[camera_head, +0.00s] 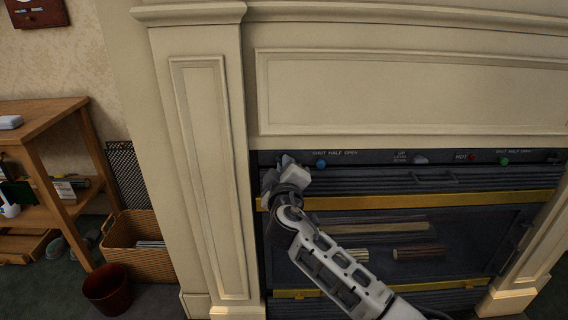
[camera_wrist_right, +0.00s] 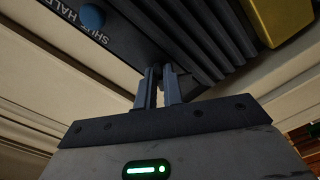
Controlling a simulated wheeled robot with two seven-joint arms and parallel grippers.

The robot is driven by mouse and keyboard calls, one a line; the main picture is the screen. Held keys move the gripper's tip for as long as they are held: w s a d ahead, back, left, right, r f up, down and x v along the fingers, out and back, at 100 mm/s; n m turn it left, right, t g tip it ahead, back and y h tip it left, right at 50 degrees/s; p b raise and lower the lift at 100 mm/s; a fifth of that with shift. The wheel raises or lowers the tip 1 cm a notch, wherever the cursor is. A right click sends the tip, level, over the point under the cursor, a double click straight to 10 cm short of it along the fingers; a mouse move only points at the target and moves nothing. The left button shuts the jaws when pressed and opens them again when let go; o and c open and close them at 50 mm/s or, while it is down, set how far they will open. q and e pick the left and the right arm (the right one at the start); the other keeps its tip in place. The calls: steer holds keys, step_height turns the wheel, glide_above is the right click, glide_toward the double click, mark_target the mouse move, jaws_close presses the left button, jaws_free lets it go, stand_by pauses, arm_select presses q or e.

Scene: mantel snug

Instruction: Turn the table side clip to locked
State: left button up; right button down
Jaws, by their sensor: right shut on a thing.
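A matching small clip (camera_head: 553,157) shows at the strip's right end. My left gripper is not in view.
Right of my gripper are a blue knob (camera_head: 321,163) marked SHUT HALF OPEN, a lever (camera_head: 421,159), a red knob (camera_head: 473,157) and a green knob (camera_head: 504,161). A yellow bar (camera_head: 400,200) runs below. The cream pillar (camera_head: 205,170) stands close left. A wooden table (camera_head: 45,112) and basket (camera_head: 130,262) are farther left.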

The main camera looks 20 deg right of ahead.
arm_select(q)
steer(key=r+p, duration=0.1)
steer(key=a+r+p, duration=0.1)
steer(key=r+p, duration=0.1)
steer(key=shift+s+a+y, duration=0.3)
arm_select(e)
steer(key=n, duration=0.7)
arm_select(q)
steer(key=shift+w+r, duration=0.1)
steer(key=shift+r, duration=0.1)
arm_select(e)
steer(key=c, duration=1.8)
jaws_free()
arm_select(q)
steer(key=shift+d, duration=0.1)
arm_select(e)
steer(key=shift+r, duration=0.1)
